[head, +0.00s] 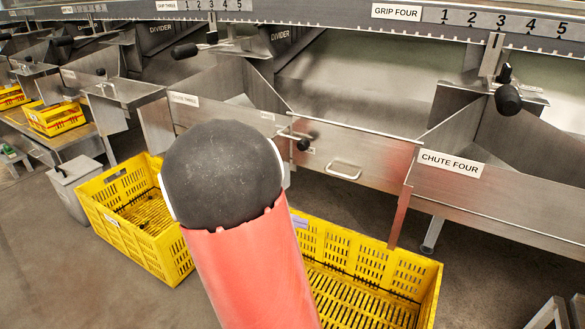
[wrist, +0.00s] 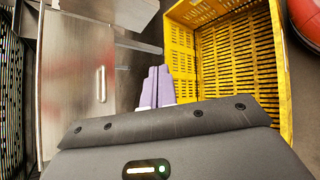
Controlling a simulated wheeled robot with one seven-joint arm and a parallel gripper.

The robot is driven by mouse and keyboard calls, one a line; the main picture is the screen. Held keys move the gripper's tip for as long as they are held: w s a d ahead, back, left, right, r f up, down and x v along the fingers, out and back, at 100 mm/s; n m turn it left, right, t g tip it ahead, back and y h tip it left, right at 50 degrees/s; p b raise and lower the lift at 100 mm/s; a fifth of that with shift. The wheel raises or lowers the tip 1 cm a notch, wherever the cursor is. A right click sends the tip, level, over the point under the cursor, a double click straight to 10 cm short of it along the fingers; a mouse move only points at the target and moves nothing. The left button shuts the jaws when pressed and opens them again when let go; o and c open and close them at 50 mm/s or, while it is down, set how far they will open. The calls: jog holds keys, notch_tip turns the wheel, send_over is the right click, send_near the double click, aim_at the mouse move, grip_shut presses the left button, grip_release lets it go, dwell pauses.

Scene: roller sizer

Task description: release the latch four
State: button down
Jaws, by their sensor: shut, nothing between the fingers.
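A latch with a black knob (head: 303,144) sits on a thin rod at the upper left of a steel gate (head: 375,160); its small label is too small to read. The gate has a bar handle (head: 344,170), and the panel with this handle also shows in the wrist view (wrist: 101,85). My gripper (wrist: 158,70) shows pale purple fingers, shut and empty, between the steel panel and a yellow crate. A thin metal bar (wrist: 138,45) lies just ahead of the fingertips. In the head view my arm hides most of the gripper.
A yellow crate (head: 432,285) stands below the gate, also at right in the wrist view (wrist: 185,60). Another yellow crate (head: 110,185) stands left. The chute four panel (head: 510,195) is at right. A black-knobbed lever (head: 507,98) hangs under the grip four scale.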

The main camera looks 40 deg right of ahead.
jog(key=w+d+f+n+t+h+b, duration=0.2)
jog(key=w+d+f+n+t+h, duration=0.1)
jog(key=w+n+h, duration=0.3)
jog(key=w+d+f+n+t+h+b, duration=0.3)
jog(key=w+d+f+n+t+h, duration=0.1)
jog(key=w+h, duration=0.6)
jog(key=d+f+n, duration=0.1)
jog(key=n, duration=0.1)
jog(key=shift+w+d+n, duration=0.15)
jog(key=shift+w+n, duration=0.1)
jog(key=shift+n, duration=0.15)
jog(key=shift+s+a+r+b+x, duration=0.1)
jog(key=shift+s+a+r+x, duration=0.2)
jog(key=shift+x, duration=1.85)
jog(key=shift+s+a+r+b+x, duration=0.1)
jog(key=shift+a+r+x, duration=0.3)
jog(key=shift+x, duration=1.7)
jog(key=shift+s+a+r+b+x, duration=0.15)
jog(key=shift+a+r+x, duration=0.15)
jog(key=shift+x, duration=1.85)
jog(key=shift+r, duration=0.1)
